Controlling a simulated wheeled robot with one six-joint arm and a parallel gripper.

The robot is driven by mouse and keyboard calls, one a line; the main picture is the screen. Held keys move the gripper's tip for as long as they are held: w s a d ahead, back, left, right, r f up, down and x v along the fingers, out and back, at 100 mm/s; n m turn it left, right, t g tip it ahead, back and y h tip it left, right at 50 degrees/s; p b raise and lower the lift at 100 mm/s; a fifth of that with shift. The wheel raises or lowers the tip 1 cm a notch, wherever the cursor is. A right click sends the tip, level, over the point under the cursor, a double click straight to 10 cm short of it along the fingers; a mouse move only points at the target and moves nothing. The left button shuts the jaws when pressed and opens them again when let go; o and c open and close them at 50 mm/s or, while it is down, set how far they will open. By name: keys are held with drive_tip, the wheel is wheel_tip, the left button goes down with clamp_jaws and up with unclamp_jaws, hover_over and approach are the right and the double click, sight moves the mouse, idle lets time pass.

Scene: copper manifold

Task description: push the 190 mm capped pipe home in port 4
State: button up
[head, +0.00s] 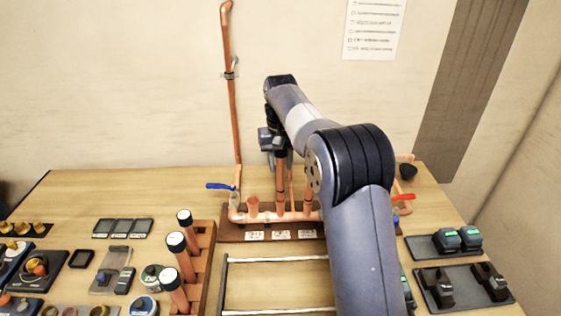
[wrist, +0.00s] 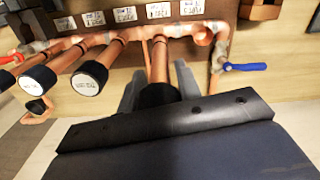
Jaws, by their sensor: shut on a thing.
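The copper manifold (head: 265,217) lies along a brown base on the bench, with white labels in front; it also shows in the wrist view (wrist: 120,37). My gripper (head: 281,152) is above it, shut on the black-capped end of an upright copper pipe (head: 281,188). In the wrist view my gripper (wrist: 160,90) has one finger each side of the cap, and the held pipe (wrist: 160,62) runs to the manifold, second from the blue-valve end. Its lower end meets a port; how deep it sits, and the port number, I cannot tell. Capped pipes (wrist: 88,78) stand beside it.
A blue valve lever (head: 220,186) and a tall wall pipe (head: 232,110) stand left of the manifold. A wooden rack (head: 204,240) holds several capped pipes. A rail frame (head: 275,259) lies in front. Dark trays (head: 463,288) are at right.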

sight(281, 173)
drive_tip(key=shift+f, duration=2.05)
idle(3.0)
drive_tip(key=o, duration=1.1)
drive_tip(key=shift+c, duration=0.2)
drive_tip(key=shift+o, duration=0.5)
drive_tip(key=o, duration=0.4)
drive_tip(key=shift+r, duration=0.1)
drive_tip(key=shift+r, duration=3.4)
drive_tip(key=shift+f, duration=3.55)
